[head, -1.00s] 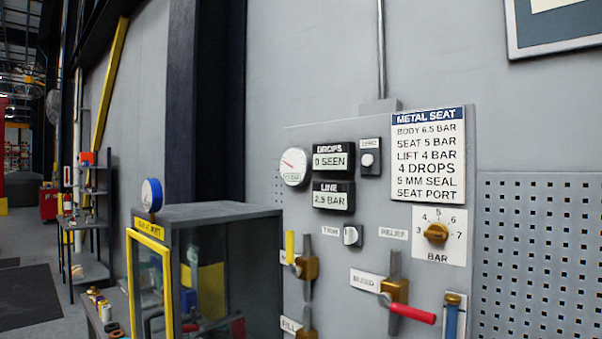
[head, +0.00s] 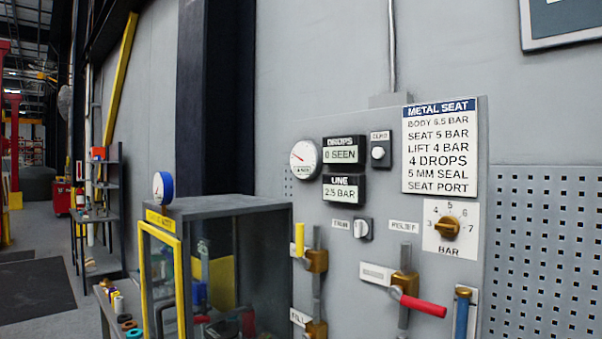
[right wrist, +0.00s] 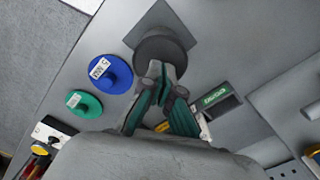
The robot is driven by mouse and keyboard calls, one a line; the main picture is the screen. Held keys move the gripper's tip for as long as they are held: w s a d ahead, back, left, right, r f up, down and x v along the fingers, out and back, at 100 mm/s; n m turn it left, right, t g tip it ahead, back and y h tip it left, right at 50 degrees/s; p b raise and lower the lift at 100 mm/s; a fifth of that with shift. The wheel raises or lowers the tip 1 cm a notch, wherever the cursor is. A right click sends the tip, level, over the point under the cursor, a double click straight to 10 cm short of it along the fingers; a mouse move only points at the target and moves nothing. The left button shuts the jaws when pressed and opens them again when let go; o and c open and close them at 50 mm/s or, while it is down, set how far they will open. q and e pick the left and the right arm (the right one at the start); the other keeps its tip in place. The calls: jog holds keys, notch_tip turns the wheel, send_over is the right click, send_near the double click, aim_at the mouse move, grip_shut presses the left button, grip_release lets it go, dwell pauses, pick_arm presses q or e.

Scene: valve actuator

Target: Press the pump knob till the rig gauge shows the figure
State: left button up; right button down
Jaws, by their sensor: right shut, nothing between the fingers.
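The round white rig gauge (head: 306,156) is on the grey wall panel in the head view; its needle points to the upper left and its small figure is too blurred to read. A LINE display (head: 343,190) beside it shows 2.5 BAR. In the right wrist view, a dark round knob (right wrist: 160,47) on a square plate lies just beyond my right gripper (right wrist: 158,72), which I take for the pump knob. The right fingers are shut and empty, overlapping the knob's near edge; I cannot tell if they touch it. My left gripper is not in view.
The panel holds a DROPS display (head: 342,150) reading 0 SEEN, a METAL SEAT card (head: 440,145), a BAR dial (head: 447,227) and a red-handled valve (head: 424,306). A glazed cabinet (head: 225,207) stands left. Blue (right wrist: 108,73) and green (right wrist: 84,103) discs lie near the knob.

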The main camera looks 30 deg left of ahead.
jog(key=shift+f+b, duration=3)
jog(key=shift+f, duration=0.45)
jog(key=shift+r, duration=0.15)
jog(key=shift+r+p, duration=1.35)
jog(key=shift+r, duration=2.1)
jog(key=shift+f, duration=0.2)
jog(key=shift+f+b, duration=3.2)
jog(key=shift+f, duration=0.3)
jog(key=shift+r, duration=0.25)
jog(key=shift+r+p, duration=1.7)
jog(key=shift+r, duration=1.75)
